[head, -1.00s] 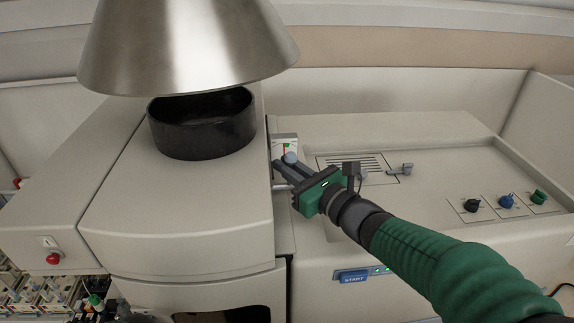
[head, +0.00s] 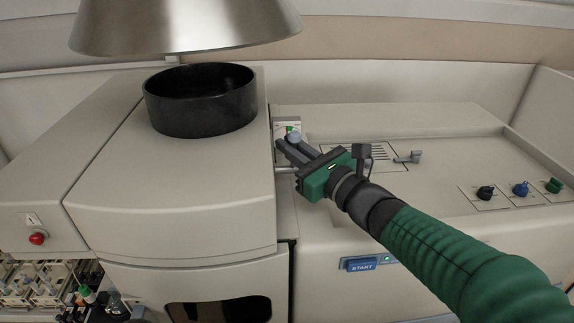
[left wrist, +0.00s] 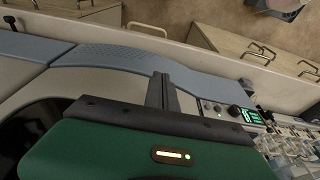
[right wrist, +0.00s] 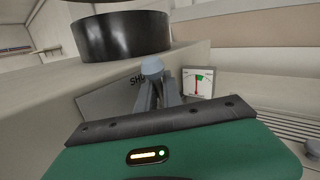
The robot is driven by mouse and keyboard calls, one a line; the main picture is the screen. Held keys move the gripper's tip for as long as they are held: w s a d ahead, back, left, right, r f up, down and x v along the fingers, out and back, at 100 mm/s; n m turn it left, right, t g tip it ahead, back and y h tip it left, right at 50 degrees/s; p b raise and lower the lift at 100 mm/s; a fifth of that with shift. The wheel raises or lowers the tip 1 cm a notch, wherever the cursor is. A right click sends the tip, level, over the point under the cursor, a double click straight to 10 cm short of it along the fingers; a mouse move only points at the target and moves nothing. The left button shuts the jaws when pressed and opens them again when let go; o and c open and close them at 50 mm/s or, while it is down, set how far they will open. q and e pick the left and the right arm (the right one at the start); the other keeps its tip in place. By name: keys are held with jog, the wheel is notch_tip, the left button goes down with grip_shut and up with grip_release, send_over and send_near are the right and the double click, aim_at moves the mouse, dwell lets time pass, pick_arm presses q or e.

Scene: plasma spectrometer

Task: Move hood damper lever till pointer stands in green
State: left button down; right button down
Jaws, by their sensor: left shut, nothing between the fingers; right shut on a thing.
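The damper lever has a round blue-grey knob (head: 293,137), which also shows in the right wrist view (right wrist: 152,68). My right gripper (head: 284,146) is shut on the lever, its fingers just below the knob. A small white gauge (right wrist: 199,83) with green and red marks stands right behind the fingers. A narrow pointer shows near its middle, but it is too small to tell exactly where it stands against the green. In the head view the gripper and knob partly cover the gauge. My left gripper (left wrist: 163,90) is shut and empty, above a bench edge in the left wrist view.
A metal hood (head: 185,25) hangs over a black round collar (head: 200,102) left of the lever. A tall cabinet side is close to my right fingers. Several knobs, a small grey handle (head: 412,157) and a blue START button (head: 358,265) are on the right.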

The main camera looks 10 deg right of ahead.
jog(key=shift+s+d+f+n+t+y+b, duration=0.2)
jog(key=shift+s+f+n+t+y+b, duration=0.75)
jog(key=shift+b, duration=6.75)
jog(key=shift+r, duration=0.5)
jog(key=c, duration=1.8)
grip_release()
jog(key=shift+s+d, duration=0.1)
jog(key=shift+d, duration=0.15)
jog(key=shift+a, duration=0.2)
